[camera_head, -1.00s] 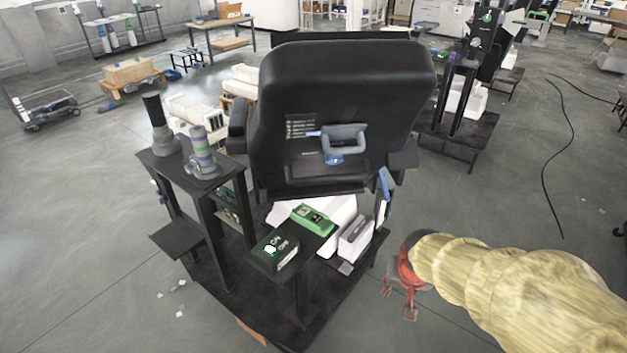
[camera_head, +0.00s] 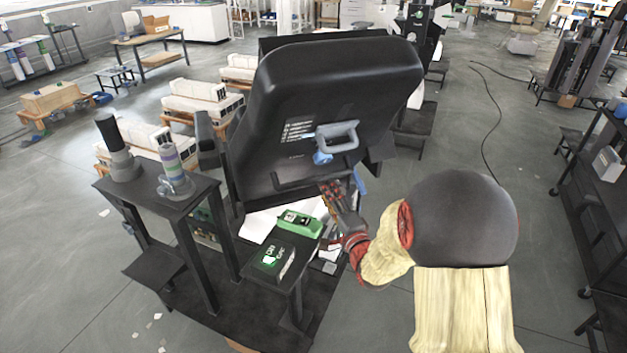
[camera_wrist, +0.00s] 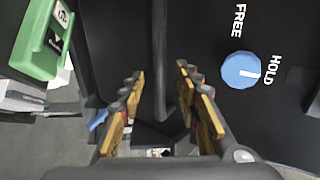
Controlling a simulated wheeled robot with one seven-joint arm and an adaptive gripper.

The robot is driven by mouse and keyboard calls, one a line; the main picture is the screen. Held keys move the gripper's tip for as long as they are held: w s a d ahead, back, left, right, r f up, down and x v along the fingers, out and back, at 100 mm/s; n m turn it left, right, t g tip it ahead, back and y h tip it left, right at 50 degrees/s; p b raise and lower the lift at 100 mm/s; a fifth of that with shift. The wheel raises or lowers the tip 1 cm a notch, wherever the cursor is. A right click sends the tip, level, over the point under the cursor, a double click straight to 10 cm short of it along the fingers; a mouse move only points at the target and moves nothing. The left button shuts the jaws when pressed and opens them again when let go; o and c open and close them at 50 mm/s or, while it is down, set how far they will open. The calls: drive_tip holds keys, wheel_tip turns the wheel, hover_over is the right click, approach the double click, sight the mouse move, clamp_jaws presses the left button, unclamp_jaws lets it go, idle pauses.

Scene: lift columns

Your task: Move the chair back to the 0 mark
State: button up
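The black chair back (camera_head: 330,95) stands tilted at the centre of the head view. It has a grey handle (camera_head: 338,136), a white scale (camera_head: 297,130) too small to read, and a blue knob (camera_head: 322,158). In the wrist view the blue knob (camera_wrist: 241,70) sits between the words FREE and HOLD, its white line toward HOLD. My gripper (camera_head: 327,187) is just below the handle and knob, by the chair back's lower edge. In the wrist view my gripper (camera_wrist: 160,72) has its fingers apart. A dark bar shows between them; I cannot tell whether they touch it.
A green device (camera_head: 300,222) and an ON/OFF box (camera_head: 272,258) sit below the chair back, close to my arm. A black shelf rack (camera_head: 600,190) stands at right. Floor between is open.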

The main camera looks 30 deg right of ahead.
sight(319, 181)
drive_tip(key=shift+w+a, duration=0.1)
drive_tip(key=shift+w, duration=0.35)
drive_tip(key=w, duration=0.2)
drive_tip(key=w+b, duration=0.1)
drive_tip(key=w, duration=0.1)
drive_tip(key=w+d+b, duration=0.1)
drive_tip(key=w, duration=0.2)
drive_tip(key=shift+r, duration=0.15)
drive_tip(key=shift+c, duration=1.2)
clamp_jaws()
